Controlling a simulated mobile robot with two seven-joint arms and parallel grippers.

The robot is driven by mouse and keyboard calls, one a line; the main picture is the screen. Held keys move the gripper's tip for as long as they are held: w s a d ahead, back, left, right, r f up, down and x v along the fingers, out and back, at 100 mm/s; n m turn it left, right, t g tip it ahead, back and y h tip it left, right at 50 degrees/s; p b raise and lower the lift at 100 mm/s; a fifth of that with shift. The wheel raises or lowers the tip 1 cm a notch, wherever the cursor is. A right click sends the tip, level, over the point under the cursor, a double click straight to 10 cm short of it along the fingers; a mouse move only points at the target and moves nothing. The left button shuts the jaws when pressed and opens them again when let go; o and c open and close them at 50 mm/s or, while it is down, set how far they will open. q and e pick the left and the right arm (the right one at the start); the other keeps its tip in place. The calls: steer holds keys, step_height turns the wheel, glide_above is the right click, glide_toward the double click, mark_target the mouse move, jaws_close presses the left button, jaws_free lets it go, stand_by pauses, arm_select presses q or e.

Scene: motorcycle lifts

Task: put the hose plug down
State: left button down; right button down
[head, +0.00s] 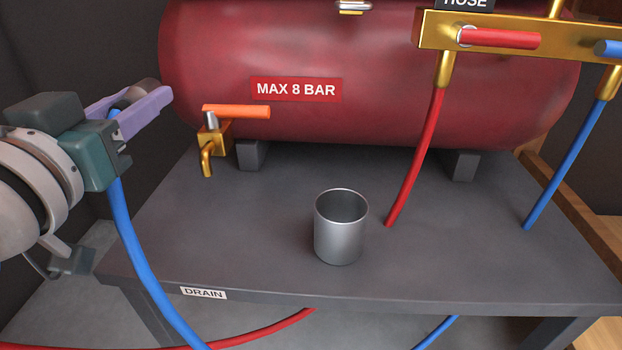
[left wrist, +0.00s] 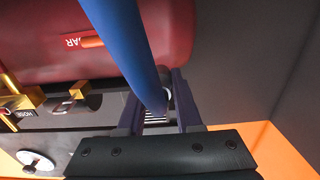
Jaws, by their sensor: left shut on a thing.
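My left gripper (head: 146,97) is in the head view at the left, in the air beyond the table's left edge and left of the red tank. Its purple fingers are shut on the hose plug (left wrist: 156,114), whose ribbed metal part shows between them in the left wrist view. A blue hose (head: 136,240) hangs down from the gripper in the head view. The same hose (left wrist: 124,42) crosses the left wrist view from the top to the fingers. The fingers hide much of the plug. My right gripper is in neither view.
The dark table (head: 265,240) has clear room around a steel cup (head: 339,240). Behind stands the red tank (head: 370,90), with a brass tap (head: 210,140) and orange lever (head: 238,111). A brass manifold (head: 520,38) carries a red hose (head: 415,150) and another blue hose (head: 565,165).

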arm_select(q)
steer(key=b, duration=1)
glide_above(189, 247)
step_height(189, 247, down, 16)
steer(key=shift+f, duration=0.1)
step_height(189, 247, down, 4)
steer(key=b, duration=0.3)
steer(key=shift+f, duration=0.1)
steer(key=c, duration=1)
jaws_free()
steer(key=o, duration=0.4)
